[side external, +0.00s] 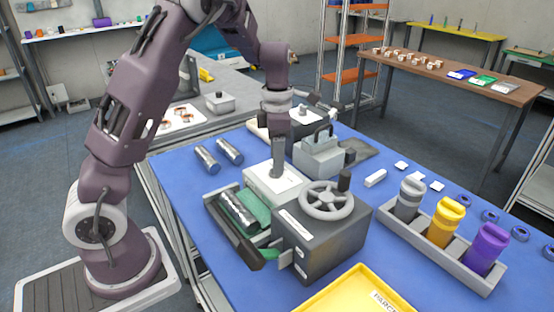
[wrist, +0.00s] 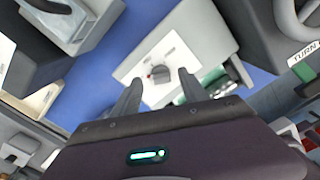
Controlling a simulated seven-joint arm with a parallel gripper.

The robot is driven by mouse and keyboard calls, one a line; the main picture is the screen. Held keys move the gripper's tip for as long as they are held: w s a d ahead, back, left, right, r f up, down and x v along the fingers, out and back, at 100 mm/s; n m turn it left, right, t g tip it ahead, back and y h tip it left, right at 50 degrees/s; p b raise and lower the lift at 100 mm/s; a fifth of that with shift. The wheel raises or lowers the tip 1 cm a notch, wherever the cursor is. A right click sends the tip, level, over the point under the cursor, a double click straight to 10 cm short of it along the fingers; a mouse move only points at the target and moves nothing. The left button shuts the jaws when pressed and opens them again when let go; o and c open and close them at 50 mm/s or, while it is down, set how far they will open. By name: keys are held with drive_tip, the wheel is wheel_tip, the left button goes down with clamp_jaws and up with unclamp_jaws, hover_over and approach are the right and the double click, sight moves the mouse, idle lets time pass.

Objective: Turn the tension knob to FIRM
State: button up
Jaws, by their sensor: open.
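The tension knob (wrist: 158,74) is a small dark round knob with a red mark. It sits on the white top plate of a pale box (wrist: 200,38). Small printing around the knob is too small to read, so I cannot tell its setting. In the side view the box (side external: 262,190) stands beside the handwheel machine, and the knob is hidden behind my fingers. My gripper (side external: 278,172) points down over the plate, low and close to it. In the wrist view my gripper (wrist: 160,78) is open, one finger on each side of the knob; contact is not clear.
A dark machine with a grey handwheel (side external: 325,200) stands close to the right. A tray with a metal roller and green cloth (side external: 238,212) lies in front. A grey device (side external: 320,157) is behind. A rack of colored canisters (side external: 440,245) and a yellow tray (side external: 350,292) are further right.

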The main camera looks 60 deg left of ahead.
drive_tip(key=shift+f, duration=0.55)
clamp_jaws()
drive_tip(key=m, duration=0.5)
drive_tip(key=shift+m, duration=0.3)
drive_tip(key=m, duration=0.6)
drive_tip(key=shift+s, duration=0.15)
drive_tip(key=m, duration=0.6)
drive_tip(key=shift+m, duration=0.3)
drive_tip(key=m, duration=0.5)
drive_tip(key=shift+s+m, duration=0.1)
drive_tip(key=shift+m, duration=0.2)
